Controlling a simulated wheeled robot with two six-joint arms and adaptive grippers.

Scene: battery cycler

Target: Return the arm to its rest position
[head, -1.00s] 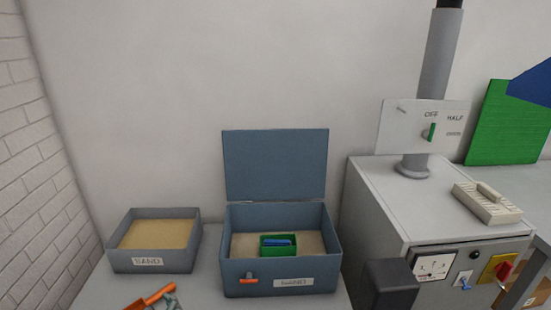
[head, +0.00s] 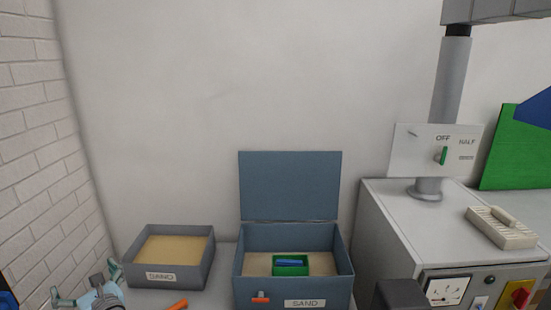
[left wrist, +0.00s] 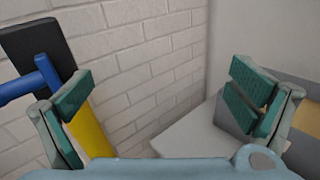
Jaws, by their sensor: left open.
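My left gripper (head: 85,284) is at the lower left of the head view, left of the sand tray and near the brick wall. In the left wrist view its two fingers (left wrist: 160,95) stand wide apart with nothing between them. An orange handle (head: 178,304) shows at the bottom edge of the head view, apart from the gripper; the rest of it is cut off. My right gripper is not in view.
A grey sand tray (head: 205,262) and a blue open-lidded sand box (head: 345,278) holding a green container (head: 291,266) stand on the table. The cycler cabinet (head: 385,240) is at the right. A yellow post (left wrist: 92,132) with a blue bar (left wrist: 47,75) stands by the brick wall (left wrist: 150,60).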

